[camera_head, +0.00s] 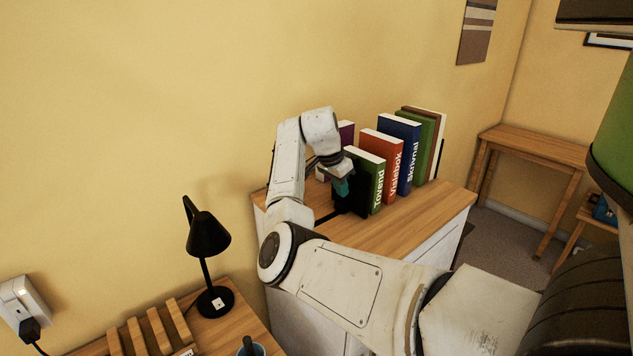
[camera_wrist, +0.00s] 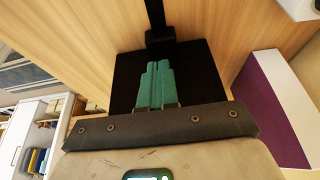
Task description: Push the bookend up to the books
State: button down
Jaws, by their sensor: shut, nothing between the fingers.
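The black bookend (camera_head: 349,198) stands upright on the wooden cabinet top, at the left end of the row of books. Its thin black foot lies along the wood to the left. The green book "Tovend" (camera_head: 377,186) is the nearest of the row, directly beside the bookend; I cannot tell whether they touch. My gripper (camera_head: 342,187) has teal fingers, closed together and empty, in front of the bookend's left face. In the wrist view the closed fingers (camera_wrist: 156,72) lie over the bookend's black plate (camera_wrist: 202,68); contact is unclear.
A red book (camera_head: 397,165), a blue book (camera_head: 413,150) and further books stand to the right, with a black upright (camera_head: 440,158) at the far end. A purple book (camera_head: 346,133) stands behind my wrist. A black lamp (camera_head: 208,235) stands on the lower surface at left. The cabinet's front strip (camera_head: 420,222) is clear.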

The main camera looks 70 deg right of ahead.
aim_at(371, 137)
jog(key=shift+s+d, duration=0.75)
jog(key=shift+d, duration=0.4)
jog(key=shift+s+d, duration=0.7)
jog(key=shift+d, duration=0.5)
jog(key=shift+s+d, duration=0.75)
jog(key=shift+d, duration=0.4)
jog(key=shift+s+d+b, duration=0.25)
jog(key=shift+s+d, duration=0.25)
jog(key=shift+d, duration=0.3)
jog(key=shift+s+d+b, duration=0.2)
jog(key=shift+s+d, duration=0.25)
jog(key=shift+d, duration=0.35)
jog(key=shift+s+d+b, duration=0.25)
jog(key=shift+s+d, duration=0.25)
jog(key=shift+d, duration=0.3)
jog(key=shift+w+a+r+p, duration=0.25)
jog(key=shift+a+r+p, duration=0.15)
jog(key=shift+r+p, duration=0.35)
jog(key=shift+p+v, duration=2.25)
jog(key=shift+v, duration=0.05)
jog(key=shift+w+a+r, duration=0.1)
jog(key=shift+r, duration=1.45)
jog(key=shift+w+a+r, duration=0.1)
jog(key=shift+r, duration=1.45)
jog(key=shift+a, duration=0.1)
